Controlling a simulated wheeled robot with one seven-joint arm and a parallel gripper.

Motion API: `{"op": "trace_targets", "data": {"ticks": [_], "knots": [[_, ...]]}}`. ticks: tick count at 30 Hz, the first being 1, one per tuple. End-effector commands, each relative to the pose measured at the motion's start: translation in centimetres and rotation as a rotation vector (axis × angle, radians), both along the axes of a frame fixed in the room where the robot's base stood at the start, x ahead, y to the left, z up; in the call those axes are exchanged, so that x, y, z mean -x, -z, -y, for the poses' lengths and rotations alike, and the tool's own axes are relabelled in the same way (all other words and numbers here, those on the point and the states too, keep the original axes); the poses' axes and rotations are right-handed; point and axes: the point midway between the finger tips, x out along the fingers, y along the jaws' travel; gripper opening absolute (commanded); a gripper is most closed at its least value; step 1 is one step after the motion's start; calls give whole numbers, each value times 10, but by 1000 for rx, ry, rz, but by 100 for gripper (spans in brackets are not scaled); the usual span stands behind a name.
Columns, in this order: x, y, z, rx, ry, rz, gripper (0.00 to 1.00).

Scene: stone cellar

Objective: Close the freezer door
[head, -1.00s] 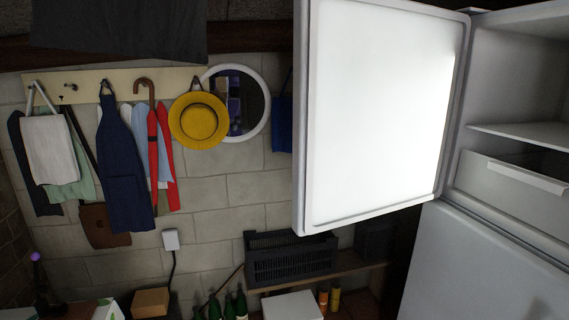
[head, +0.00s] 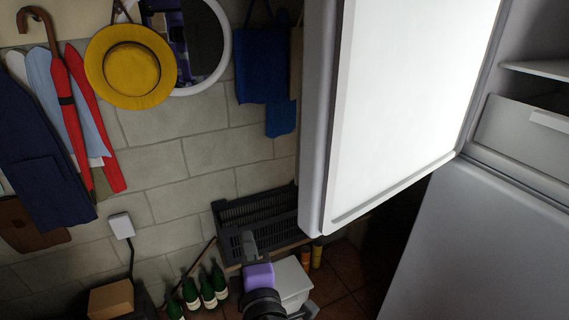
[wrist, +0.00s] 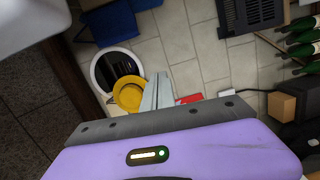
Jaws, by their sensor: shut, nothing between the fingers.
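The freezer door (head: 410,110) stands wide open in the head view, its bright white inner face showing and its free edge toward the left. The freezer compartment (head: 530,100) behind it is open at the right, with a shelf and a drawer front. My gripper (head: 248,238), with a purple body, is low in the head view, left of the door's lower corner and apart from it in the picture. Its grey fingers (wrist: 157,92) are together and empty in the wrist view. A pale surface (wrist: 25,22) at the wrist view's top left is probably the door.
The lower door (head: 480,240) is shut. A dark crate (head: 250,215) stands on a low shelf behind my gripper. Green bottles (head: 205,288) and a white box (head: 292,280) are low down. A yellow hat (head: 130,66), a round mirror (head: 205,40) and clothes hang on the stone wall.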

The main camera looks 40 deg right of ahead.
Motion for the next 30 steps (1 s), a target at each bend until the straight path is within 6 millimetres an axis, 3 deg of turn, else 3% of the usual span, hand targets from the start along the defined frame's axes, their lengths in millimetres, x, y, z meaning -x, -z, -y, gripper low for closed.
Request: {"op": "trace_targets", "data": {"ticks": [3, 7, 12, 15, 21, 26, 30], "knots": [[-25, -50, 2, 82, 121, 28, 0], [-35, -104, 6, 139, 274, 40, 0], [-30, -168, 7, 149, 472, 31, 0], [-20, -196, 6, 132, 566, 16, 0], [-5, -226, 5, 94, 674, -13, 0], [-3, -232, 10, 86, 698, -23, 0], [-10, -232, 27, 87, 701, -23, 0]]}}
